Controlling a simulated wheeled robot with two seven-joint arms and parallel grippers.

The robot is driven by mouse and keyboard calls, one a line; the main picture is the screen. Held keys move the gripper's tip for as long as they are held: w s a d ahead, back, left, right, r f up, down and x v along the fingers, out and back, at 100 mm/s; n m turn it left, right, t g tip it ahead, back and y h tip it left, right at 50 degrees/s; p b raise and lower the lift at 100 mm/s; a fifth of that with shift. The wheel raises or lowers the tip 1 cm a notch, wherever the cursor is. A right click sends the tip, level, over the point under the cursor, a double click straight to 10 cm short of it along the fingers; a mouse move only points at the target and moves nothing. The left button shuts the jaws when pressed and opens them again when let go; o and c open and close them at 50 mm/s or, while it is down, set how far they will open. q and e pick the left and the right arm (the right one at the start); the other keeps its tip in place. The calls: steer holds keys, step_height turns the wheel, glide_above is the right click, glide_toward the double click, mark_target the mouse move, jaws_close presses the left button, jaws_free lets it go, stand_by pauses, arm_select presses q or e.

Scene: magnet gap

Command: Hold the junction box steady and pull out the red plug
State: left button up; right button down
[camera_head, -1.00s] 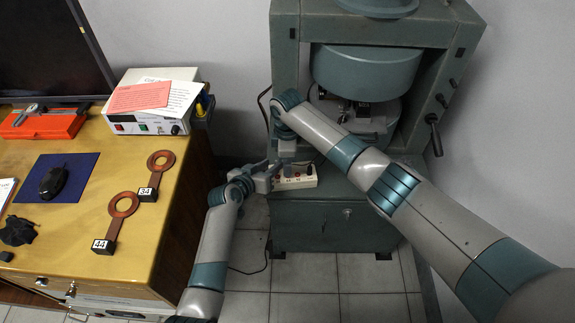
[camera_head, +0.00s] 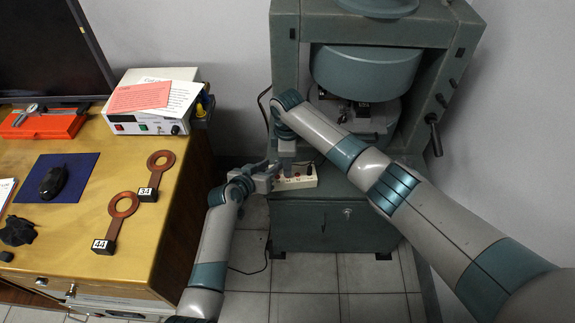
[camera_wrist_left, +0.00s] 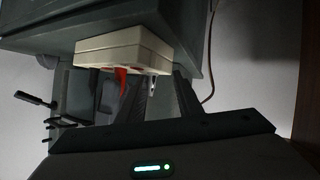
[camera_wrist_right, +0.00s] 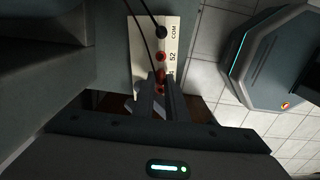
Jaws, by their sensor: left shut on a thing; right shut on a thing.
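The junction box (camera_head: 302,182) is a small cream box at the front of the grey-green magnet stand. The right wrist view shows its face (camera_wrist_right: 172,28) with the markings "COM" and "52". My left gripper (camera_head: 274,176) is shut on the box at its left end; the box also shows in the left wrist view (camera_wrist_left: 108,47). My right gripper (camera_wrist_right: 161,80) points down at the box face and is shut on the red plug (camera_wrist_right: 163,76), mostly hidden between the fingers. A red piece (camera_wrist_left: 122,78) shows under the box in the left wrist view.
A black plug (camera_wrist_right: 161,32) with a dark lead and a red socket (camera_wrist_right: 160,56) are on the box beside my right fingers. The magnet stand (camera_head: 330,232) rises behind. A wooden desk (camera_head: 85,238) stands at left.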

arm_select(q)
steer(key=shift+s+f, duration=0.25)
steer(key=shift+f, duration=0.15)
arm_select(e)
steer(key=shift+r, duration=1.1)
stand_by(1.4)
steer(key=shift+r, duration=2.55)
arm_select(q)
steer(key=o, duration=1.4)
steer(key=shift+c, duration=0.2)
steer(key=shift+w, duration=0.1)
steer(key=shift+r, duration=0.1)
